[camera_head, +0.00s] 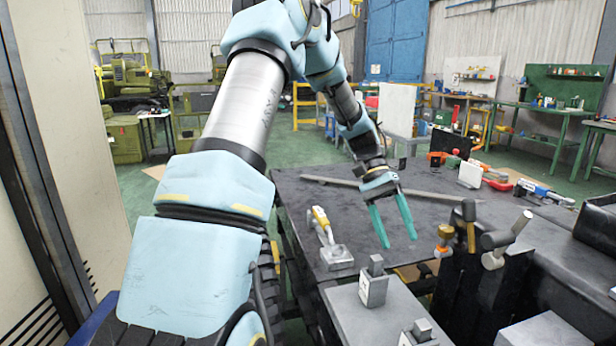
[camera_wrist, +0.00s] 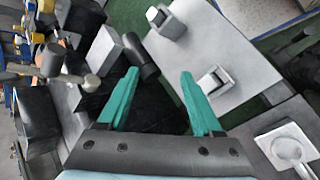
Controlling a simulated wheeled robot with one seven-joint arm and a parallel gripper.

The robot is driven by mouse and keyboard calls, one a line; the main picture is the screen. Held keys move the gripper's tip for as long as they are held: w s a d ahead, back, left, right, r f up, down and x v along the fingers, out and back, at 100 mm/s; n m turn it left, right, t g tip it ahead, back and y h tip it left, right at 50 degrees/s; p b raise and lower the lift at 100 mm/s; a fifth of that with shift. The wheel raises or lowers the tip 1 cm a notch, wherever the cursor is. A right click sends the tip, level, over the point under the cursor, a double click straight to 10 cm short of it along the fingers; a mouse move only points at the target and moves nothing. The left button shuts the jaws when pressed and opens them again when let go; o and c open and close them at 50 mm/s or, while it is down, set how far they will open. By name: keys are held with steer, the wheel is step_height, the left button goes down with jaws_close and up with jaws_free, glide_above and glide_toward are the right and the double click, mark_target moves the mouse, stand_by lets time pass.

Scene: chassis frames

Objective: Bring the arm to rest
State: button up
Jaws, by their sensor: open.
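My gripper (camera_head: 398,240) has two green fingers, spread apart, with nothing between them. In the head view it points down above the dark workbench (camera_head: 340,205), held by my arm, which reaches out from the left and bends down. In the wrist view the open gripper (camera_wrist: 160,84) shows with its fingers apart over a dark gap between the grey surfaces. The fingertips look clear of the things around them, though their exact height above the bench is hard to tell.
A grey block with metal pieces (camera_head: 373,285) stands below my gripper. Hammers (camera_head: 505,240) stand upright in a dark holder at the right. A yellow-and-white tool (camera_head: 322,222) stands on the bench left of the gripper. A long bar (camera_head: 330,181) lies behind. Green floor (camera_head: 285,150) is open beyond.

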steer(key=s+a+n+t+y, duration=0.1)
steer(key=s+a+n+t, duration=0.2)
steer(key=a, duration=1)
steer(key=s+a+n+t+y, duration=0.2)
steer(key=a+t, duration=0.4)
steer(key=a, duration=0.6)
steer(key=shift+s+a+f+n, duration=0.2)
steer(key=shift+s+a+n, duration=0.15)
steer(key=shift+s+n, duration=0.3)
steer(key=shift+w, duration=0.1)
